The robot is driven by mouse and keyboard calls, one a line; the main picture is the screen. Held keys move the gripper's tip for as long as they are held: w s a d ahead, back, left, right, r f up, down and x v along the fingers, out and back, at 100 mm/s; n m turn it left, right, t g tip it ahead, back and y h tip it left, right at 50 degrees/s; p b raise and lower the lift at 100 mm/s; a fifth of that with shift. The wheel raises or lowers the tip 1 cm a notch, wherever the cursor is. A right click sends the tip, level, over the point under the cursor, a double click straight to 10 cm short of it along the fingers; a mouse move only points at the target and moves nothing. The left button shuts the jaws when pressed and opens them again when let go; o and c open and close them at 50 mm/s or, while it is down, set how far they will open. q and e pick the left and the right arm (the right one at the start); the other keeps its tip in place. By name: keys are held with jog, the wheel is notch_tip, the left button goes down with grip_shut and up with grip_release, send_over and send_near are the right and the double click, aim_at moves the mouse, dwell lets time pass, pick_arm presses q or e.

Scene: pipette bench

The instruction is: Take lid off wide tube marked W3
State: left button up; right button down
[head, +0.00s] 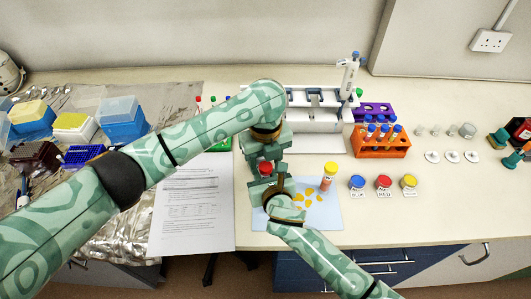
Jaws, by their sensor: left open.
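A tube with a red lid (265,168) stands between my two grippers, its body mostly hidden by them. My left gripper (264,160) is open, pointing down at the red lid from behind. My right gripper (277,187) is low in front of this tube, and its fingers are too hidden to tell whether they grip it. A wide tube with a yellow lid (330,169) stands upright to the right, apart from both grippers. No W3 mark is readable on either tube.
A pale blue mat (325,218) with yellow pieces lies under the grippers. Blue (357,182), red (384,182) and yellow (409,181) lidded pots stand to the right. An orange rack (381,147) with tubes is behind them. Printed paper (190,215) lies left.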

pick_arm(q)
jog(key=c, duration=1)
jog(key=n, duration=0.6)
jog(key=shift+n, duration=0.4)
jog(key=shift+c, duration=0.2)
jog(key=o, duration=1.1)
jog(key=shift+r, duration=0.1)
